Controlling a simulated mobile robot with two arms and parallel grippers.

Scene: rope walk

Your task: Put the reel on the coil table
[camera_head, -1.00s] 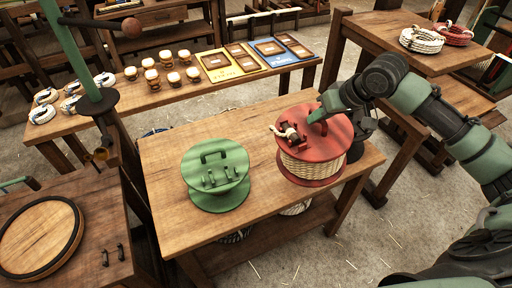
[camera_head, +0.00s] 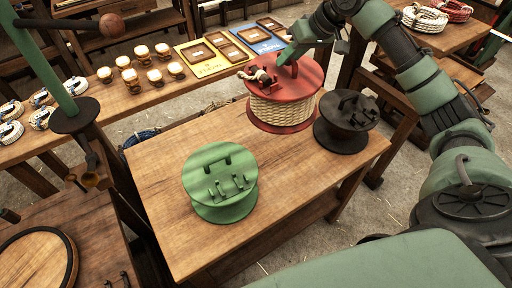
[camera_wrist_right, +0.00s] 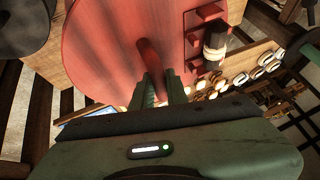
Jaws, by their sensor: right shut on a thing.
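A red reel (camera_head: 283,108) wound with pale rope shows at the far edge of the work table (camera_head: 160,190) in the head view, seemingly raised above it. My right gripper (camera_head: 290,67) is shut on the handle on its top; in the right wrist view the fingers (camera_wrist_right: 160,90) close around the red handle (camera_wrist_right: 149,57). Two rope coils, one white (camera_head: 424,18) and one red (camera_head: 470,12), lie on the coil table (camera_head: 391,50) at the upper right. My left gripper is not in view.
A green reel (camera_head: 220,182) and a black reel (camera_head: 346,121) stand on the work table. A long bench (camera_head: 150,98) behind holds several small jars, rope bundles and coloured boards. A green post (camera_head: 52,66) with a dark disc stands at left.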

